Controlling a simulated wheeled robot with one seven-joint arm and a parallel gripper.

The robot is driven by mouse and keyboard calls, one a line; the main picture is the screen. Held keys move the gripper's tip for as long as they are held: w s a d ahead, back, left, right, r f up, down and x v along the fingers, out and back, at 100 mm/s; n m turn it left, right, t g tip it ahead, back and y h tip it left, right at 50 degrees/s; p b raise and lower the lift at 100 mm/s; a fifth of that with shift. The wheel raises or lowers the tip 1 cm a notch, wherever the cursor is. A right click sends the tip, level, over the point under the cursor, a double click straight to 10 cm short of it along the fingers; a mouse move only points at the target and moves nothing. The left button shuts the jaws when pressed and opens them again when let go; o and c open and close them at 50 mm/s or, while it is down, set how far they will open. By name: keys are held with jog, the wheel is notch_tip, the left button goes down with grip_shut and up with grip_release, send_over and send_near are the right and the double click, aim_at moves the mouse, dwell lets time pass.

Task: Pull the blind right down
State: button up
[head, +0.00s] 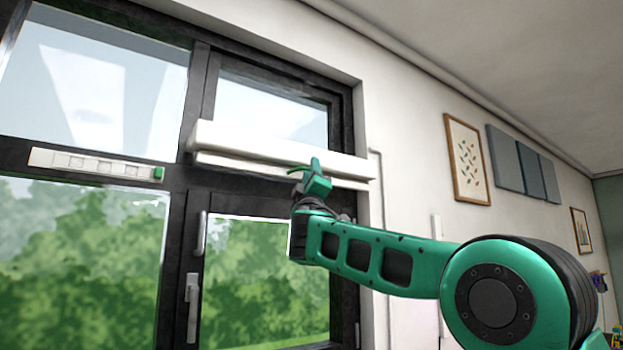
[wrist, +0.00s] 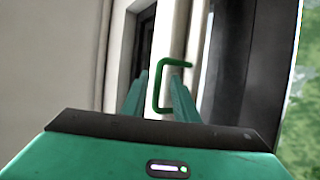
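The blind (head: 265,142) is a long white box across the top of the right window, with a white bar close under it; no lowered cloth shows. A green C-shaped handle (wrist: 158,86) shows in the wrist view, attached to the white blind part (wrist: 180,40). My gripper (head: 310,168) is raised at the blind's lower edge in the head view. In the wrist view my gripper (wrist: 158,90) has its two green fingers apart, with the handle's upright bar appearing in the gap between them. Contact with the handle cannot be told.
A white strip with a green end (head: 97,165) is on the window frame at left. Framed pictures (head: 467,160) and grey-blue panels (head: 524,163) hang on the right wall. The space below the blind, before the glass, looks clear.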

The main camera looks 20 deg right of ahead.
jog(key=shift+r, duration=0.1)
grip_shut()
jog(key=shift+w+y, duration=0.15)
jog(key=shift+y, duration=0.15)
dwell(1.0)
